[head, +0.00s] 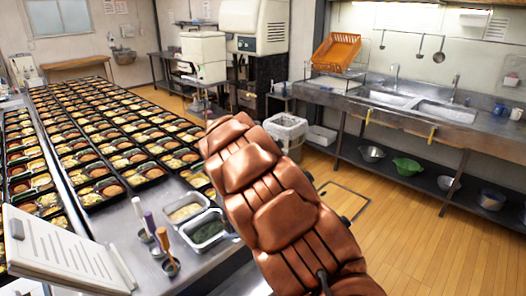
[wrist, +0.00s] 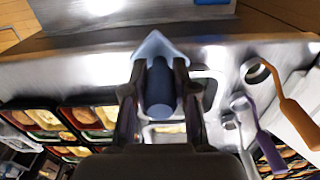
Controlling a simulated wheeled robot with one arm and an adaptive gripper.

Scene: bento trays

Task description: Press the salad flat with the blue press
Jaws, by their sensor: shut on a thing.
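My gripper (wrist: 160,75) is shut on the dark blue handle of the blue press (wrist: 160,94) in the wrist view. The press has a pale blue pointed head at the top of that view. The gripper is hidden behind my arm in the head view. A tub of pale yellow food (head: 186,212), which looks like salad, and a tub of dark green food (head: 207,231) stand on the steel counter. In the wrist view, part of the pale food (wrist: 165,128) shows between the fingers. I cannot tell whether the press touches any food.
Tools with white (head: 138,207), purple (head: 150,224) and orange (head: 163,239) handles stand in holders left of the tubs. Many filled bento trays (head: 90,198) cover the counter to the left. A white board (head: 65,250) with printed lines is at front left.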

